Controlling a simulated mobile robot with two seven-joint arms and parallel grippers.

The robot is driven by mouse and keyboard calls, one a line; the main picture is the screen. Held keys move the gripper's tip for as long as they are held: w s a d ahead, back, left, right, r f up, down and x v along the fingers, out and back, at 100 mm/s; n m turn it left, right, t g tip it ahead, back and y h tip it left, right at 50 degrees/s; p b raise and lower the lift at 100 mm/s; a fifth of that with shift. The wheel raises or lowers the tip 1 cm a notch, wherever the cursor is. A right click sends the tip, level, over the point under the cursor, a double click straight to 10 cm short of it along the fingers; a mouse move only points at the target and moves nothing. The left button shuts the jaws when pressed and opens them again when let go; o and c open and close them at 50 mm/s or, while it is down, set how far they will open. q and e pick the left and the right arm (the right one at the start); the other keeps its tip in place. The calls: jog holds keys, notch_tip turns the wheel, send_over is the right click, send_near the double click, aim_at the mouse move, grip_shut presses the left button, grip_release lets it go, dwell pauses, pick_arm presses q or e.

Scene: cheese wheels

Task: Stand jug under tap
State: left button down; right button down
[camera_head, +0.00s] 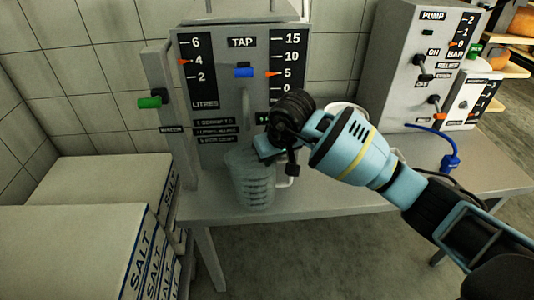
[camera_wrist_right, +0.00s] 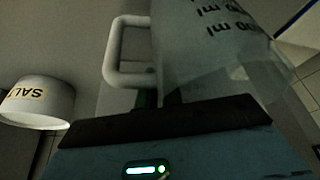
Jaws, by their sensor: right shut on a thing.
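The clear jug (camera_head: 250,180) is upright at the tap table's front edge, below and in front of the tap machine (camera_head: 212,95). Its base looks close to the tabletop, but I cannot tell whether it touches. The tap's grey spout (camera_head: 247,102) hangs above and behind the jug's rim. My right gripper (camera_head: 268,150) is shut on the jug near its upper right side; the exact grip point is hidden. In the right wrist view the jug (camera_wrist_right: 215,55) shows ml markings and a white handle (camera_wrist_right: 128,50). My left gripper is out of view.
A blue tap lever (camera_head: 243,72) and a green-ended handle (camera_head: 150,102) are on the machine. Salt boxes (camera_head: 105,180) stand at left. A white SALT tub (camera_wrist_right: 38,100) is beside the jug. The pump unit (camera_head: 415,65) and blue hose (camera_head: 440,137) are at right.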

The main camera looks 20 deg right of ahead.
jog(key=shift+w+a, duration=0.25)
jog(key=shift+w, duration=0.9)
jog(key=shift+w+f, duration=0.15)
jog(key=shift+f, duration=0.1)
jog(key=c, duration=2)
grip_release()
jog(key=shift+f, duration=0.2)
jog(key=o, duration=0.4)
jog(key=shift+o, duration=0.2)
jog(key=p+v, duration=0.1)
jog(key=v, duration=1.1)
jog(key=shift+d+r, duration=0.1)
jog(key=shift+r, duration=0.1)
